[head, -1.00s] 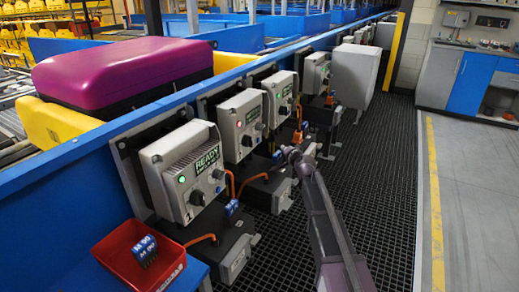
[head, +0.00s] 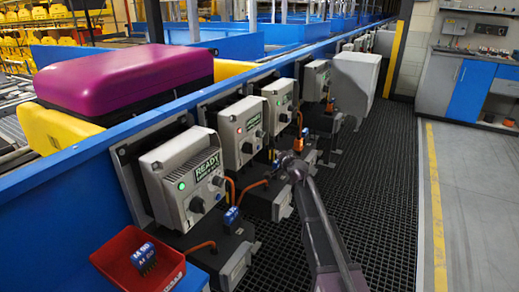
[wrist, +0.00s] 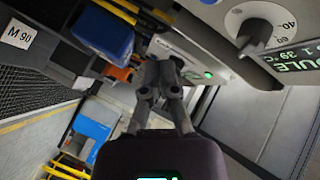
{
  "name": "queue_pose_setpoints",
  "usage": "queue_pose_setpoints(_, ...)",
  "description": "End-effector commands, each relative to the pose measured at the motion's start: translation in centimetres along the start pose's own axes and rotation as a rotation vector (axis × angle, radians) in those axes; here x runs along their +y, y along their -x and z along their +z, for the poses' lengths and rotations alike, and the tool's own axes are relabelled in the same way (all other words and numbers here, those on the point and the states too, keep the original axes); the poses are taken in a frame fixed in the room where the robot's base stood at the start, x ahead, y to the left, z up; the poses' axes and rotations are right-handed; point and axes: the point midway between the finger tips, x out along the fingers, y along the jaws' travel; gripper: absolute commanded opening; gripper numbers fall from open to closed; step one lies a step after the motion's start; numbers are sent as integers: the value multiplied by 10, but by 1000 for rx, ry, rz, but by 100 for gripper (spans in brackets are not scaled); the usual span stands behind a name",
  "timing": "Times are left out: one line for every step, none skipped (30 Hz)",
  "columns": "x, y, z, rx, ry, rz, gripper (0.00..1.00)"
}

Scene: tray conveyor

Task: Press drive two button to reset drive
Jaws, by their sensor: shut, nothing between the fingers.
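Grey drive boxes stand in a row along the blue conveyor side. The second box (head: 241,134), taken as drive two, has a small red light, a dark display and a knob on its front. The nearest box (head: 183,180) shows a green light and READY. My gripper (head: 287,159) is shut and empty, in front of and to the right of the second box, apart from it in the head view. In the wrist view my closed fingertips (wrist: 160,75) lie below a box with a knob (wrist: 255,28); I cannot tell which box. No press button is clearly visible.
Orange and blue connectors (wrist: 103,28) and cables sit close to my fingers. A red tray (head: 115,245) with a blue part stands at the front left. A purple suitcase (head: 125,68) lies on the conveyor. The dark grated floor (head: 370,190) is open to the right.

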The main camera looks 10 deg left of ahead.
Motion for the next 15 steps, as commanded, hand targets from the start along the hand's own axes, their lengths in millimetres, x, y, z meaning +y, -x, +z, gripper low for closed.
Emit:
queue_pose_setpoints(-4,-5,3,-1,1,-1,0)
queue_pose_setpoints(-5,-8,4,0,0,-1,0)
queue_pose_setpoints(-7,-11,6,0,1,-1,0)
queue_pose_setpoints(-8,-13,8,0,1,0,0)
queue_pose_setpoints(-10,-15,9,0,0,-1,0)
queue_pose_setpoints(-12,-18,11,0,0,0,0)
queue_pose_setpoints(-14,-20,13,0,2,0,0)
queue_pose_setpoints(-16,-22,15,0,1,-1,0)
queue_pose_setpoints(-18,-25,17,0,0,-1,0)
queue_pose_setpoints(-19,-27,18,0,1,-1,0)
queue_pose_setpoints(-20,-29,20,0,1,0,0)
queue_pose_setpoints(-22,-32,21,0,0,0,0)
queue_pose_setpoints(-23,-33,22,0,1,0,0)
queue_pose_setpoints(-24,-35,24,0,1,0,0)
queue_pose_setpoints(-26,-37,25,1,0,0,0)
